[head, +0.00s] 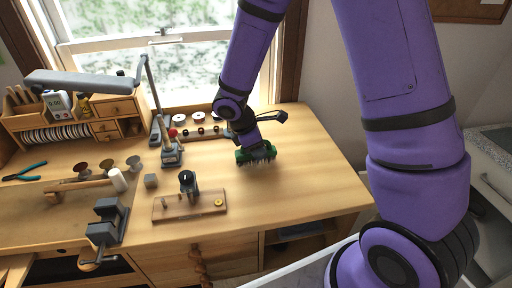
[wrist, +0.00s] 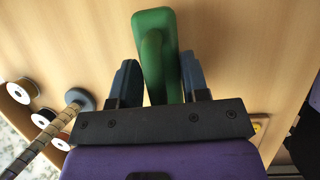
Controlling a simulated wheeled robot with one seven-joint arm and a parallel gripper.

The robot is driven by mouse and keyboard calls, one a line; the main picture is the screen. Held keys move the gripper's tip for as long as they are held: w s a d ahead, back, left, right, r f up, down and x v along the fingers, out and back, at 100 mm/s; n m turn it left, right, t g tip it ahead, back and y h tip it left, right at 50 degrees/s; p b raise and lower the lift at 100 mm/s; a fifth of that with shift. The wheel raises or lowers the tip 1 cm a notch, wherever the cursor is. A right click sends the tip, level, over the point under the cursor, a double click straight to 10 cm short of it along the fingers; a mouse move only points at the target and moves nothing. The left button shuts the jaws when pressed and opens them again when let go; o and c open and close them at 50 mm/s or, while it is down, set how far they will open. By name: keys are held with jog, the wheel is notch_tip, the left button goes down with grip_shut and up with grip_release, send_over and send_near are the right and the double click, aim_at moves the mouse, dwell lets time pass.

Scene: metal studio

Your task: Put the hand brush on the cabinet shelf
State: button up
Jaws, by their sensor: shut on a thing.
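The hand brush (head: 257,155) is green with dark bristles. It is at the right part of the wooden workbench in the head view, bristles facing down. I cannot tell whether the bristles touch the bench top. In the wrist view the green brush (wrist: 154,50) extends between the two fingers. My gripper (wrist: 157,82) is shut on it; in the head view my gripper (head: 253,146) is above the brush, and its fingers are hard to make out. A cabinet shelf cannot be clearly identified; an open compartment (head: 300,247) shows under the bench's right end.
A wooden board (head: 190,205) with a dark cylinder lies left of the brush. A grey vise (head: 108,222) is at the front edge. A lamp (head: 85,82), spools (head: 180,120) and a small drawer unit (head: 112,108) stand behind. The bench's right end is clear.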

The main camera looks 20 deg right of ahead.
jog(key=shift+f, duration=0.1)
jog(key=o, duration=1.2)
jog(key=shift+o, duration=0.2)
